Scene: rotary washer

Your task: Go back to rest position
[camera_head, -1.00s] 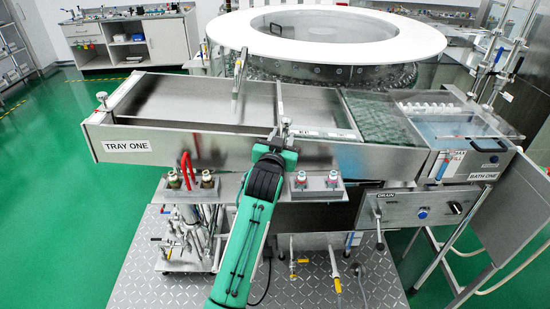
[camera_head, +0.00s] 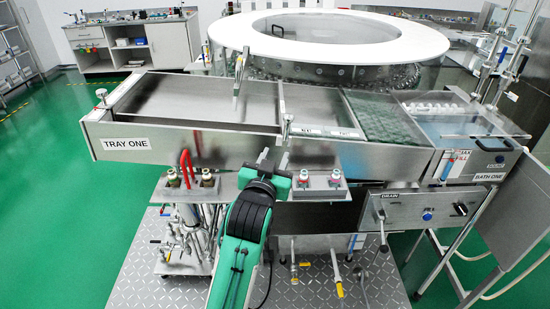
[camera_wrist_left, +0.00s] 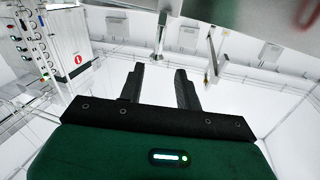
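My left arm comes up from the bottom in the head view. Its green and black gripper (camera_head: 274,159) is in front of the front wall of the metal trough labelled TRAY ONE (camera_head: 125,144). In the left wrist view its two dark fingers (camera_wrist_left: 160,76) stand apart with nothing between them, so it is open and empty. A small metal post (camera_head: 286,127) on the trough's front edge is just above the gripper in the head view. My right gripper is not in view.
Red-handled valves (camera_head: 186,170) and other fittings are close to the arm. A drain panel (camera_head: 425,212) and a bath (camera_head: 478,130) are on the right. A large white ring (camera_head: 240,40) is behind. Green floor (camera_head: 45,200) is clear at left.

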